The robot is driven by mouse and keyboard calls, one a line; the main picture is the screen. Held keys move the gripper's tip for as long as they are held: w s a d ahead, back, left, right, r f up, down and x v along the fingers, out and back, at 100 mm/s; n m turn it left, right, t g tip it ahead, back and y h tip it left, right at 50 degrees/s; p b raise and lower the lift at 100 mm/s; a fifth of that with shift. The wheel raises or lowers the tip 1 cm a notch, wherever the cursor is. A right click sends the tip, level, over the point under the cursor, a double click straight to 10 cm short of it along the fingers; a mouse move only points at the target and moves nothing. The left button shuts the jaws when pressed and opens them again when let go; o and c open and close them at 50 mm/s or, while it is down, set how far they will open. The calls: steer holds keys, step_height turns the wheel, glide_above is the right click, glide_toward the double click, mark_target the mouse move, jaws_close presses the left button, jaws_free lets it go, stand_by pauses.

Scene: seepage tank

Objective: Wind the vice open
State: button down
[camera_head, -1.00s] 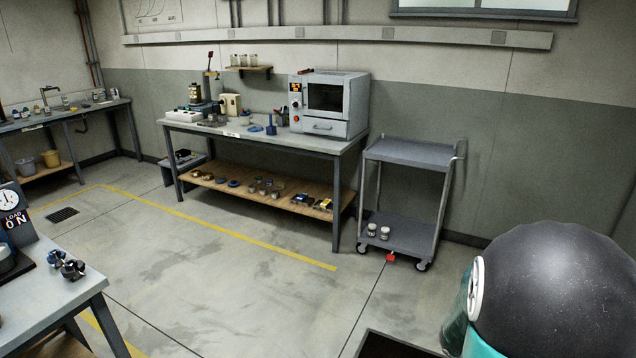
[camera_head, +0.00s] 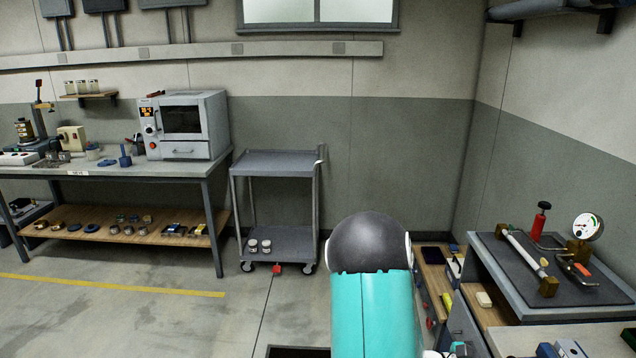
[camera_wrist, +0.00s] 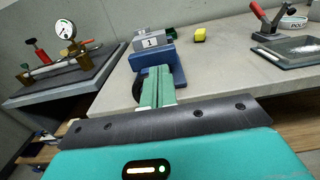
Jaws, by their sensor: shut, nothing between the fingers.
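What looks like the vice, a blue body (camera_wrist: 172,72) on the bench edge, shows in the wrist view just beyond my fingers. A grey block with a label reading 1 (camera_wrist: 150,41) sits at its far end. My gripper (camera_wrist: 158,76) is shut and empty, its green fingers together and pointing toward the blue body. The fingers hide part of it, and I cannot tell whether they touch it. A dark round part (camera_wrist: 137,90) shows left of the fingers. I cannot make out the vice's handle or its jaw gap.
A bench panel with a pressure gauge (camera_head: 587,226) and a red-handled pump (camera_head: 540,218) stands at the right. In the wrist view, a yellow block (camera_wrist: 199,35) and a red-handled clamp (camera_wrist: 268,22) are on the bench. A grey trolley (camera_head: 279,163) stands against the wall; open floor lies left.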

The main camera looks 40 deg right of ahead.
steer(key=shift+x, duration=0.85)
steer(key=shift+f, duration=0.15)
steer(key=shift+w+d, duration=0.2)
steer(key=shift+w, duration=0.05)
steer(key=shift+w+d, duration=0.55)
steer(key=shift+w, duration=0.05)
steer(key=shift+w+d, duration=0.35)
steer(key=shift+w, duration=0.05)
steer(key=shift+w+d, duration=0.15)
steer(key=shift+w, duration=0.05)
stand_by(0.7)
